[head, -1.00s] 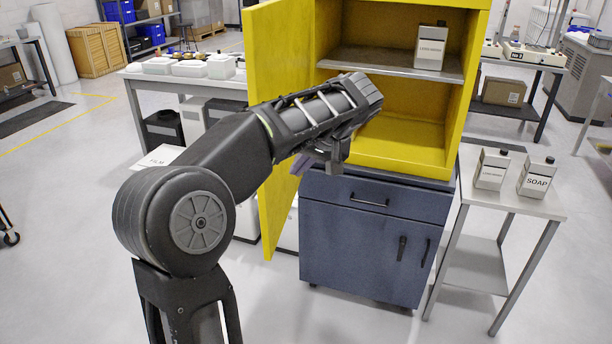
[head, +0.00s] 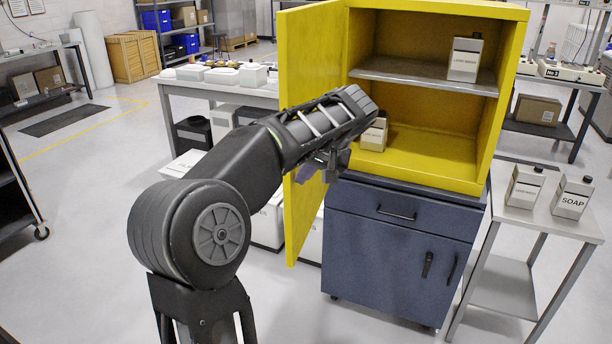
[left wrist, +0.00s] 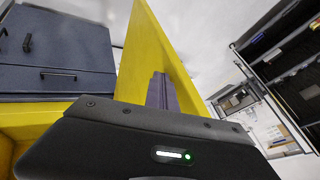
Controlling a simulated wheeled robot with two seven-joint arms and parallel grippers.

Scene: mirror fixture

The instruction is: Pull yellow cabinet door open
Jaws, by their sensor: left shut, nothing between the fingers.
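The yellow cabinet (head: 430,170) stands on a blue base unit. Its yellow door (head: 304,225) stands wide open, swung out at the cabinet's left side; it also shows in the left wrist view (left wrist: 150,48). My left gripper (head: 306,172) is shut and empty, in front of the door's inner face in the head view. In the left wrist view its purplish fingers (left wrist: 159,92) lie close against the door's face; I cannot tell whether they touch. My forearm hides part of the door and the cabinet's lower left. My right gripper is not in view.
A bottle (head: 466,58) stands on the cabinet's shelf and another (head: 374,134) inside below. The blue base unit (head: 395,245) has a drawer and doors. A side table (head: 575,222) at right holds two bottles. A bench (head: 262,92) stands behind the door. Floor at front left is clear.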

